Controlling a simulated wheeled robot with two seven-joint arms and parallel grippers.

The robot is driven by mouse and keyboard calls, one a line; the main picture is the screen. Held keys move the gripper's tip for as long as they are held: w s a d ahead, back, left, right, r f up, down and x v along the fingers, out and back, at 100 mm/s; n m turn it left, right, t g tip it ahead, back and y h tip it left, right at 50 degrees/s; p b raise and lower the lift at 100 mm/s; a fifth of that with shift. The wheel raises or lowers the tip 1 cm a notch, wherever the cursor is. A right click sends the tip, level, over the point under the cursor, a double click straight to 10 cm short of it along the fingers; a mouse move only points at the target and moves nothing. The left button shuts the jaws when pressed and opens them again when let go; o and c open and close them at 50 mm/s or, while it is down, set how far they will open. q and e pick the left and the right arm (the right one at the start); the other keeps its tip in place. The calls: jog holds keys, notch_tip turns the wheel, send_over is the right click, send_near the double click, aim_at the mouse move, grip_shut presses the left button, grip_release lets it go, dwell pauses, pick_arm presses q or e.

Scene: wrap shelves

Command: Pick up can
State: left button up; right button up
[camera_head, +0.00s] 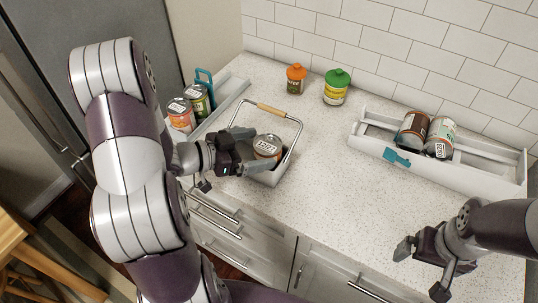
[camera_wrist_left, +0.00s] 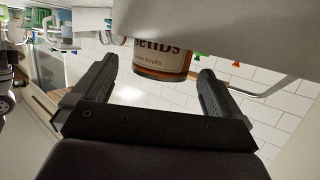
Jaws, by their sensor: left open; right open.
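A can with a brown and white label (camera_head: 267,147) stands in a small grey basket (camera_head: 262,177) with a wooden-grip handle. My left gripper (camera_head: 243,158) is at the basket's left side, close to the can. In the left wrist view the can (camera_wrist_left: 160,62) shows just beyond and between the two open fingers of the left gripper (camera_wrist_left: 156,76). Its top is cut off by a pale surface there. Whether a finger touches the can cannot be told. My right gripper (camera_head: 421,270) is open and empty over the counter's front edge at the right.
An orange-lidded jar (camera_head: 296,78) and a green-lidded jar (camera_head: 337,87) stand near the tiled wall. A white tray (camera_head: 470,182) holds two lying cans (camera_head: 413,130). The counter's middle is clear.

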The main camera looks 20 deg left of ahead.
aim_at(268, 147)
pick_arm(q)
jog(key=x, duration=0.4)
jog(key=shift+f, duration=0.2)
jog(key=shift+a+r, duration=0.1)
jog(key=c, duration=1.2)
